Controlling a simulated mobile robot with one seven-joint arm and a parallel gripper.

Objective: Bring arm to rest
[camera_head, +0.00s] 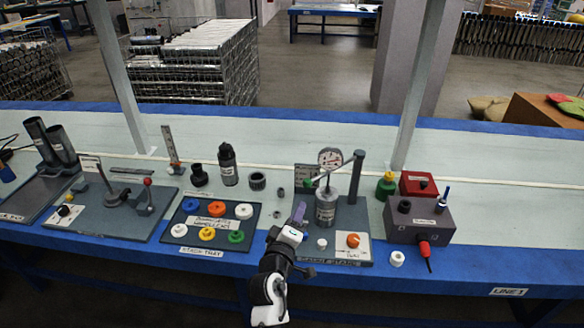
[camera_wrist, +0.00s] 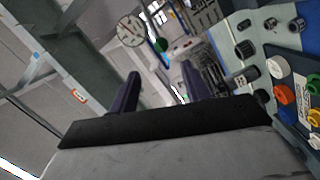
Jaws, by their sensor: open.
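My gripper (camera_head: 299,213) is in front of the gauge station, with its purple fingers pointing toward the back of the bench. In the wrist view my gripper (camera_wrist: 161,84) shows two dark purple fingers spread apart with nothing between them. It is open and empty. In the head view my arm extends from the front edge of the bench up to the station's left side. I cannot tell the exact gap between the fingers and the station.
The gauge station (camera_head: 345,250) carries a grey cylinder (camera_head: 325,207) and a round dial (camera_head: 330,158). Left of my gripper is a tray (camera_head: 180,232) with several coloured rings. A black bottle (camera_head: 228,166) stands behind it. A grey box (camera_head: 418,222) stands right.

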